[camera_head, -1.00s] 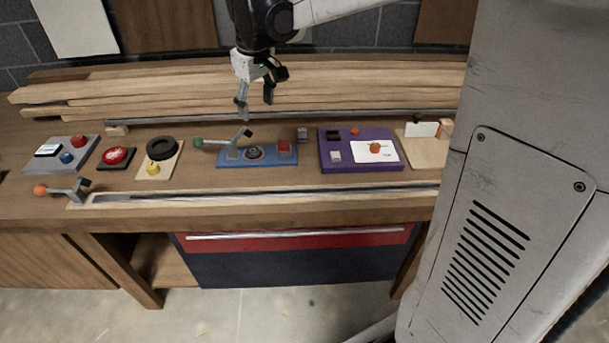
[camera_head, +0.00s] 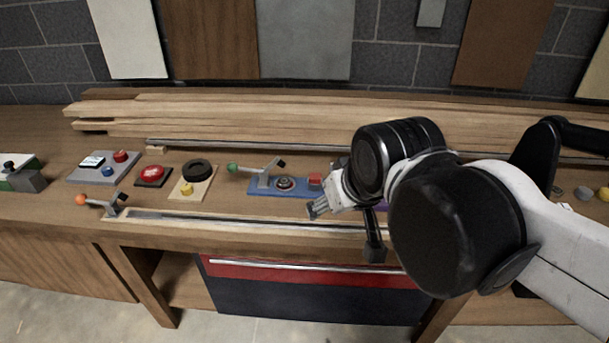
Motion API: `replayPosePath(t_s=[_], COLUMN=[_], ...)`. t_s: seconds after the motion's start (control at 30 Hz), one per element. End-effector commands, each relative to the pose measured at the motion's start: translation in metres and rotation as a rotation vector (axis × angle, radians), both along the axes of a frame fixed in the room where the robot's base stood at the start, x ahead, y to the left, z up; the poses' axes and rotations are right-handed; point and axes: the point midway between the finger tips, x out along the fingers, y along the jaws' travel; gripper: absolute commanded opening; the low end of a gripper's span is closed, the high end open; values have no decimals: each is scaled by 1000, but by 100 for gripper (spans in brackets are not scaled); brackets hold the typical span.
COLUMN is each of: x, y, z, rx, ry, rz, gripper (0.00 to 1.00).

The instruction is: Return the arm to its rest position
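My arm (camera_head: 560,235) reaches in from the right side of the view, its large dark joint close to the camera. My gripper (camera_head: 345,228) hangs in front of the bench's right-middle part, near the front edge. Its two fingers are spread apart, with nothing visible between them. The gripper and wrist hide most of the purple panel (camera_head: 381,205) behind them.
On the workbench stand a blue panel with a green-knobbed lever (camera_head: 262,180), a black ring on a wooden plate (camera_head: 197,170), a red button (camera_head: 152,174), a grey box (camera_head: 103,167) and an orange-knobbed lever (camera_head: 103,203). Planks (camera_head: 250,115) lie along the back.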

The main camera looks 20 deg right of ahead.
Motion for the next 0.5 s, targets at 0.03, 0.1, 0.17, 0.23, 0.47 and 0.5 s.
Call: replayPosePath(t_s=[0.03,0.1,0.17,0.23,0.47,0.5], x=[-7,-13,-17,-18,-19,-19], y=[0,0,0,0,0,0], z=[-5,-9,-11,-12,-13,-13], rx=[7,13,17,20,21,21], ry=[-12,-26,-33,-38,-40,-39], rz=[-10,-19,-25,-30,-31,-31], gripper=[52,52,52,52,52,52])
